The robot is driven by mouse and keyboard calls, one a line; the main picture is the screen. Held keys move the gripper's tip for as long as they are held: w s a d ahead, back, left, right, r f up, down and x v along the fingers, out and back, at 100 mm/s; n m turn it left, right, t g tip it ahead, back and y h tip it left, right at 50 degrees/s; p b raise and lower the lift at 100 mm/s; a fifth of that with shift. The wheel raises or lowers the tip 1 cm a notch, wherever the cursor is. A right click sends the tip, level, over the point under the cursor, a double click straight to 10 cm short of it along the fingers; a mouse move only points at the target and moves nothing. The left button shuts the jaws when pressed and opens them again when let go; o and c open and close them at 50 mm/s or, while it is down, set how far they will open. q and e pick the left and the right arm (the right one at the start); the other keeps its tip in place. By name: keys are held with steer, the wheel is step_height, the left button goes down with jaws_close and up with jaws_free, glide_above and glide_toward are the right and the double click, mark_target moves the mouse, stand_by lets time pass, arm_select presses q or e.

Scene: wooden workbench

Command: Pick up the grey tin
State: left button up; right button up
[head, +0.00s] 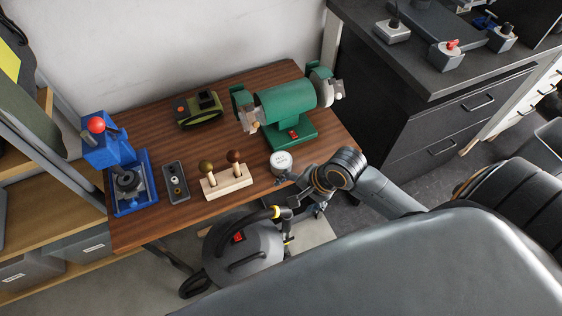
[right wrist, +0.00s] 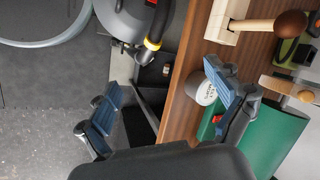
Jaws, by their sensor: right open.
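The grey tin (head: 281,161) is a small round can with a pale lid. It stands upright on the wooden workbench (head: 150,130) near the front edge, in front of the green bench grinder. My right gripper (head: 298,193) is just in front of the tin, at the bench's front edge. In the right wrist view my right gripper (right wrist: 163,92) is open with nothing between its blue-padded fingers. There the tin (right wrist: 203,93) is beside and partly behind the right-hand finger; I cannot tell whether they touch. My left gripper is not in view.
The green bench grinder (head: 288,103) stands behind the tin. A wooden block with two round-knobbed handles (head: 227,184) is to its left. A vacuum (head: 243,250) stands on the floor below the front edge. A dark cabinet (head: 410,110) is to the right.

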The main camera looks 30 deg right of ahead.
steer(key=w+d+m, duration=0.4)
steer(key=w+m, duration=0.1)
steer(key=m, duration=0.2)
steer(key=m+t+y, duration=0.1)
steer(key=m, duration=0.8)
glide_toward(284, 161)
steer(key=shift+n, duration=0.3)
steer(key=x, duration=0.6)
steer(key=shift+a+f, duration=0.2)
steer(key=shift+f, duration=0.1)
steer(key=x, duration=0.5)
steer(key=shift+w+d+b, duration=0.1)
steer(key=shift+w+b, duration=0.2)
steer(key=shift+b, duration=0.05)
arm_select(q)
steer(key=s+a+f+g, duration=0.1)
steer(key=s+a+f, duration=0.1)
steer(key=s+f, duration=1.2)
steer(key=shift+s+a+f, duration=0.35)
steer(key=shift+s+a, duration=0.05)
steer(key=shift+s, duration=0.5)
arm_select(e)
steer(key=shift+s, duration=0.1)
steer(key=c, duration=1.3)
